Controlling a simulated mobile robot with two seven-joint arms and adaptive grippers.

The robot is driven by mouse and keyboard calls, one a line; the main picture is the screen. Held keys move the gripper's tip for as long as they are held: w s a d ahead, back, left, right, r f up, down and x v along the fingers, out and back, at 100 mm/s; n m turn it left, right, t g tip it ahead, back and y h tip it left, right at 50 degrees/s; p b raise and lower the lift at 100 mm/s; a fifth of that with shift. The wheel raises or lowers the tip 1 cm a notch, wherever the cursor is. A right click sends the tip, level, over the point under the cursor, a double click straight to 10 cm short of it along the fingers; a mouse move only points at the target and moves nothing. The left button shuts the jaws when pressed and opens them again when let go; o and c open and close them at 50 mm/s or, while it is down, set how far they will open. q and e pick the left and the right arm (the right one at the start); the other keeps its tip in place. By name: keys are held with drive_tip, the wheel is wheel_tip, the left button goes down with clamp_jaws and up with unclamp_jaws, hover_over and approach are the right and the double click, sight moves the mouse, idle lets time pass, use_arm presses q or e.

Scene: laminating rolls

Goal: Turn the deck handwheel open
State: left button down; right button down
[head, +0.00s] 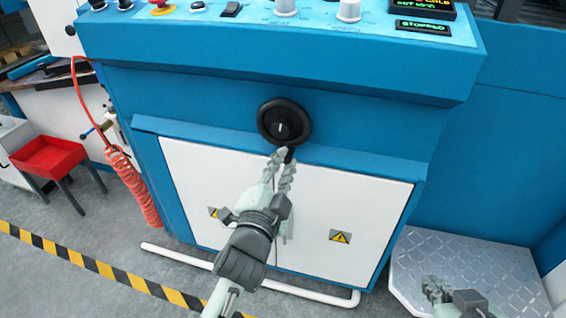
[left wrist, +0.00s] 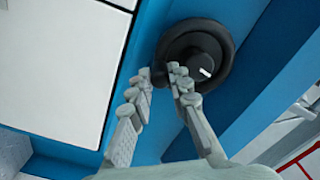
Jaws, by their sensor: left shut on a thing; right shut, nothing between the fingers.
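The deck handwheel (head: 284,123) is a round black wheel with a short white mark on its hub, on the blue front of the machine. In the head view the mark stands nearly upright. My left gripper (head: 281,154) reaches up from below and is shut on the wheel's lower edge, where a dark grip partly shows beside the fingertips. The left wrist view shows the handwheel (left wrist: 196,58) close up, with the left fingers (left wrist: 160,76) at its rim; what lies between them is partly hidden. My right gripper (head: 437,288) is low at the right, shut and empty, away from the wheel.
A control panel with knobs and a lit "STOPPED" display (head: 423,27) lies above the wheel. White cabinet doors (head: 300,205) are below. A white rail (head: 190,257) runs near the floor. A metal tread plate (head: 410,262) is at right; a red coiled hose (head: 133,185) hangs left.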

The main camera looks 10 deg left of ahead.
use_arm(q)
drive_tip(key=shift+d, duration=0.1)
drive_tip(key=c, duration=1.4)
unclamp_jaws()
drive_tip(key=s, duration=0.7)
drive_tip(key=shift+s, duration=0.3)
